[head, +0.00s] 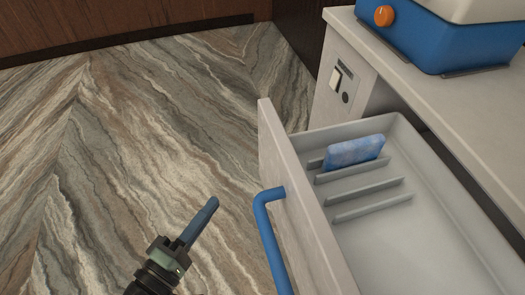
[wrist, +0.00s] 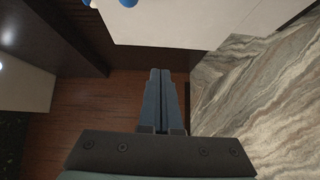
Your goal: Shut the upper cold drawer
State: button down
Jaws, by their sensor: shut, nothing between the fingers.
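The upper cold drawer (head: 430,240) stands pulled out from the pale counter in the head view. It has a pale front panel (head: 300,205) and a blue bar handle (head: 268,232). Inside, a blue cloth-like packet (head: 355,152) leans among low grey dividers. My gripper (head: 210,205) is shut and empty, left of the handle and apart from it, over the floor. In the wrist view my gripper's fingers (wrist: 160,75) lie together. A pale panel (wrist: 165,25) with a bit of blue shows at the top there; I cannot tell surely which part it is.
The counter top (head: 430,90) carries a blue appliance (head: 440,35) with an orange knob. A switch plate (head: 341,80) is on the counter's side. The patterned floor (head: 110,170) left of the drawer is clear. A dark wood wall (head: 120,25) runs along the back.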

jog(key=x, duration=0.4)
jog(key=d+b+x, duration=0.1)
jog(key=x, duration=0.2)
jog(key=s+d+b+x, duration=0.1)
jog(key=x, duration=0.3)
jog(key=shift+w+d+r, duration=0.1)
jog(key=shift+w+d, duration=0.1)
jog(key=shift+d, duration=0.15)
jog(key=shift+w+d, duration=0.15)
jog(key=shift+d, duration=0.2)
